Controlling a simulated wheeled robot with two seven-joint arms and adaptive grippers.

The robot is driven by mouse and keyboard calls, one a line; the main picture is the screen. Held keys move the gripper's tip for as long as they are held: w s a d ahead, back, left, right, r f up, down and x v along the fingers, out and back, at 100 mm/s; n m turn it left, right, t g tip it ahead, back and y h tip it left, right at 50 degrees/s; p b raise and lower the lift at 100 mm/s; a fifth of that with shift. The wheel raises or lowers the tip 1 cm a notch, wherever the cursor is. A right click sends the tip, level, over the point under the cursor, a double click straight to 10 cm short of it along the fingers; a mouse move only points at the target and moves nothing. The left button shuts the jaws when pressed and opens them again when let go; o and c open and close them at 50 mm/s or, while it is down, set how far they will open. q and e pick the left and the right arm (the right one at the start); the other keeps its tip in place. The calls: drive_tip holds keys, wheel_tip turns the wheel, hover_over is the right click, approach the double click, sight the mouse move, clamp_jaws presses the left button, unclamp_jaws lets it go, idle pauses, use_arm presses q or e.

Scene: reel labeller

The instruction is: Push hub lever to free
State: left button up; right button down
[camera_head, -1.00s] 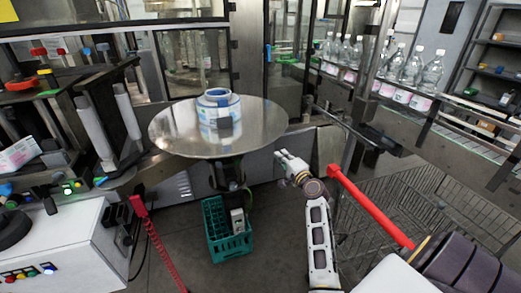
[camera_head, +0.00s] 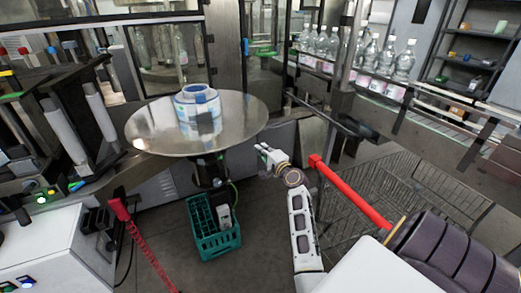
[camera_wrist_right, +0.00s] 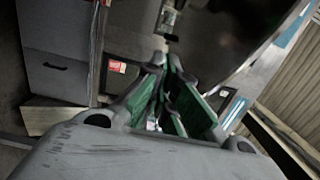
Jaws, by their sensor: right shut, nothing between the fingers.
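A round metal disc (camera_head: 150,125) stands left of centre in the head view. A white and blue label reel (camera_head: 197,122) sits around its middle, with a blue-rimmed hub (camera_head: 199,88) on top. A small dark block shows at the reel's front; I cannot tell whether it is the hub lever. My right gripper (camera_head: 263,151) is shut and empty, below and just right of the disc's right edge, apart from it. In the right wrist view its green-padded fingers (camera_wrist_right: 162,112) point toward a dark shiny surface (camera_wrist_right: 215,35), probably the disc. My left gripper is not in view.
A green crate (camera_head: 215,242) stands on the floor below the disc. A red bar (camera_head: 350,190) slants right of my right arm. A red post (camera_head: 140,240) stands left. Bottles (camera_head: 365,60) line a conveyor at the back right.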

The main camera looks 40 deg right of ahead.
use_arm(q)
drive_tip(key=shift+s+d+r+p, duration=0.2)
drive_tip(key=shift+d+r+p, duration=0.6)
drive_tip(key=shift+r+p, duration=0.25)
use_arm(e)
drive_tip(key=w+a, duration=0.2)
drive_tip(key=w, duration=0.6)
drive_tip(key=shift+a, duration=0.35)
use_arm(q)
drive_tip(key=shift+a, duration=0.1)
use_arm(e)
drive_tip(key=shift+a+f, duration=0.1)
